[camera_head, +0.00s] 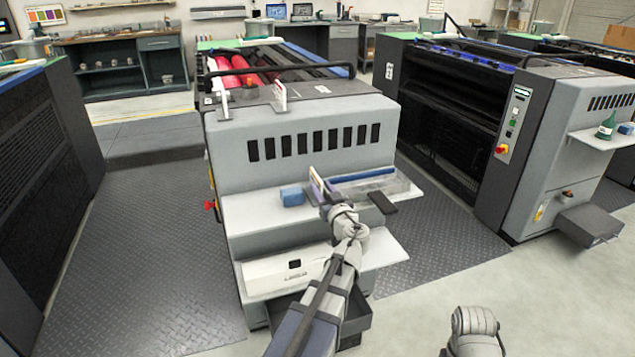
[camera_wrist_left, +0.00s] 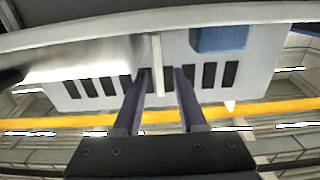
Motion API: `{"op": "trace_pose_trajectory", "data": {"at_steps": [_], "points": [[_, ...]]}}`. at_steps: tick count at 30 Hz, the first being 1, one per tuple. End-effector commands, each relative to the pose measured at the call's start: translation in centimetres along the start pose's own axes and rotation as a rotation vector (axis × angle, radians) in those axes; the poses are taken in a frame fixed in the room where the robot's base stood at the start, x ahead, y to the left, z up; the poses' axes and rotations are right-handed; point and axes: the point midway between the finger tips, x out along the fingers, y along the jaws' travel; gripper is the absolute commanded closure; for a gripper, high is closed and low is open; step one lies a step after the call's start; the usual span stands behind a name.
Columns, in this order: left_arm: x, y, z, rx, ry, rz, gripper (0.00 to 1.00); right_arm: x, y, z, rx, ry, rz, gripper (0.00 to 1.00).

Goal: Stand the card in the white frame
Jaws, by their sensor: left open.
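A thin upright white card (camera_head: 316,181) with some colour on it stands at the grey machine's front shelf, just beyond my left gripper (camera_head: 328,197). In the left wrist view a thin pale upright strip (camera_wrist_left: 157,66), likely the card edge-on, shows between the two spread fingers of the left gripper (camera_wrist_left: 160,75). The fingers look apart from it. A small white upright piece (camera_head: 279,94) stands on top of the machine; it may be the white frame, but I cannot tell for sure. My right gripper is out of view; only part of that arm shows at the bottom right.
A blue block (camera_head: 292,196) sits on the shelf left of the card and shows in the wrist view (camera_wrist_left: 222,38). A shiny tray (camera_head: 400,183) and a dark pad (camera_head: 382,202) lie to the right. The machine's slotted wall (camera_head: 300,165) rises behind.

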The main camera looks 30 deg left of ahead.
Motion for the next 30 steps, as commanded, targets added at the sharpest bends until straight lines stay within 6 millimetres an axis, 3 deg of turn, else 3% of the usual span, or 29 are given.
{"op": "trace_pose_trajectory", "data": {"at_steps": [1,6,15,21,30], "points": [[-1.5,-0.1,0.0,0.000,0.000,0.004,0.59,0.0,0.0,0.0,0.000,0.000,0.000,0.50],[-4.5,-0.1,0.0,0.000,0.000,0.002,0.59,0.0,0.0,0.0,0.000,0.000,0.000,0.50],[-6.9,0.0,0.0,0.000,0.000,0.001,0.59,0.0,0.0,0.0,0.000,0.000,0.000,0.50],[-6.6,0.1,-0.1,0.000,0.000,-0.001,0.54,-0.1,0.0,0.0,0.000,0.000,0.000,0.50],[-2.5,0.5,-0.9,0.000,0.000,-0.001,0.54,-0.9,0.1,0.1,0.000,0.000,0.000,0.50]]}}
